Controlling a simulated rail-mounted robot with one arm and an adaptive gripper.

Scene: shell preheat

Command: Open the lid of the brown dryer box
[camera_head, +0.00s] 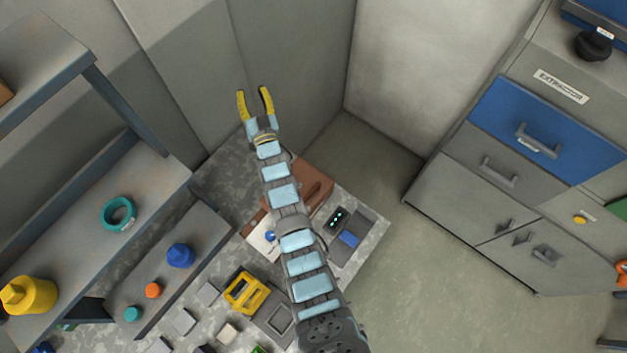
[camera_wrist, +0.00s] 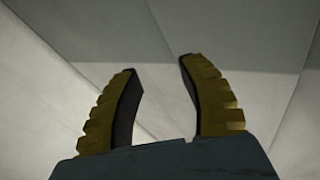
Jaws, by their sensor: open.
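The brown dryer box (camera_head: 314,184) sits on the grey mottled bench at the middle of the head view. My arm passes over it and hides much of it, so I cannot tell how its lid stands. My gripper (camera_head: 255,90) is open and empty, beyond the box towards the back wall. In the wrist view my two yellow fingers (camera_wrist: 160,95) are apart with only pale wall panels behind them, and the box is not seen there.
A dark device with lights (camera_head: 338,218) and a blue block (camera_head: 349,239) lie right of my arm. A yellow frame (camera_head: 245,292) is in front. Shelves with a teal ring (camera_head: 118,214) stand left. A cabinet with a blue drawer (camera_head: 545,130) stands right, with clear floor between.

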